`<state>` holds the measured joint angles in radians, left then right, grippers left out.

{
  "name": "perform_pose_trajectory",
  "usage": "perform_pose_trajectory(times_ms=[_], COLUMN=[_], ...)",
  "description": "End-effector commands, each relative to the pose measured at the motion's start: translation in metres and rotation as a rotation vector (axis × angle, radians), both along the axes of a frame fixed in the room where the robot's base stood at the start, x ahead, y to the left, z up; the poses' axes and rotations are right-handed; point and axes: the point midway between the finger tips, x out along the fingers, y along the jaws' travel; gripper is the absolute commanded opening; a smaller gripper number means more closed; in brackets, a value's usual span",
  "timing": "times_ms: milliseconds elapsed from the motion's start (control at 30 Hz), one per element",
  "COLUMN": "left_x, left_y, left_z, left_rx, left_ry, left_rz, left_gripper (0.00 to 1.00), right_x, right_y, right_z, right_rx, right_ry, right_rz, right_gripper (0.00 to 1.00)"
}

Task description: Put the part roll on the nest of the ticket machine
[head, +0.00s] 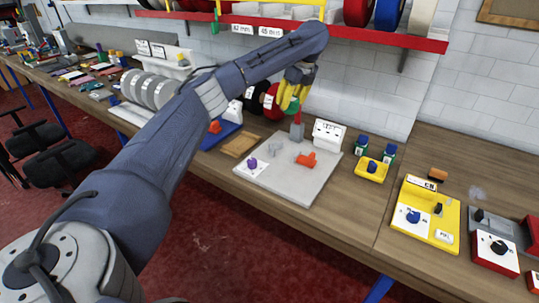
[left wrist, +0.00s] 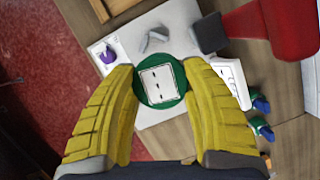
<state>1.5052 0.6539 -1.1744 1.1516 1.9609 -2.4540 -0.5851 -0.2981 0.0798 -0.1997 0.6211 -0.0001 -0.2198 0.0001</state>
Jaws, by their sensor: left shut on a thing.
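My left gripper (head: 291,104) is above the grey baseplate of the ticket machine (head: 288,188). Its yellow fingers are shut on a green roll (left wrist: 162,101), which shows between them in the left wrist view with a white square face and black marks. In the head view the fingers mostly hide the roll. The baseplate carries a purple knob (head: 252,163), a light grey fitting (head: 271,148), an orange-red part (head: 306,159), a grey post (head: 297,130) and a white panel (head: 328,134). I cannot tell which fitting is the nest. The roll hides part of the plate in the wrist view.
Right of the plate stand a yellow tray (head: 371,172) with blue-topped bottles, a yellow control box (head: 424,217) and a red-and-grey device (head: 495,250). A red shelf (head: 390,37) with rolls runs above. Other rolls stand behind my left arm.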

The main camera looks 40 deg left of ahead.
Motion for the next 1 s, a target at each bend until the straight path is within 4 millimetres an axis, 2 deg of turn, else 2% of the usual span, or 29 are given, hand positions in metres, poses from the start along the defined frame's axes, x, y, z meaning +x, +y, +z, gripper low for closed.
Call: perform_pose_trajectory(times_ms=[100,233,367,800,1000], left_x=[-0.002,-0.003,-0.003,-0.004,-0.004], left_y=[0.011,0.013,0.013,0.013,0.014], left_z=[0.0,-0.001,-0.015,-0.11,-0.142], left_rx=[-0.005,-0.009,-0.012,-0.014,-0.013], left_ry=[0.0,0.0,0.004,0.005,0.003], left_rz=[0.091,0.138,0.158,0.161,0.161], left_gripper=[0.06,0.06,0.06,0.06,0.06], right_x=[-0.001,-0.002,-0.004,-0.005,-0.003], right_y=[0.0,0.0,0.0,0.0,0.0], right_z=[0.0,0.0,0.0,0.0,0.0], right_rx=[0.0,0.0,-0.001,-0.001,0.0], right_ry=[0.001,0.002,0.005,0.005,0.004], right_rz=[0.0,0.0,0.0,0.001,0.001], right_gripper=[0.75,0.75,0.75,0.75,0.75])
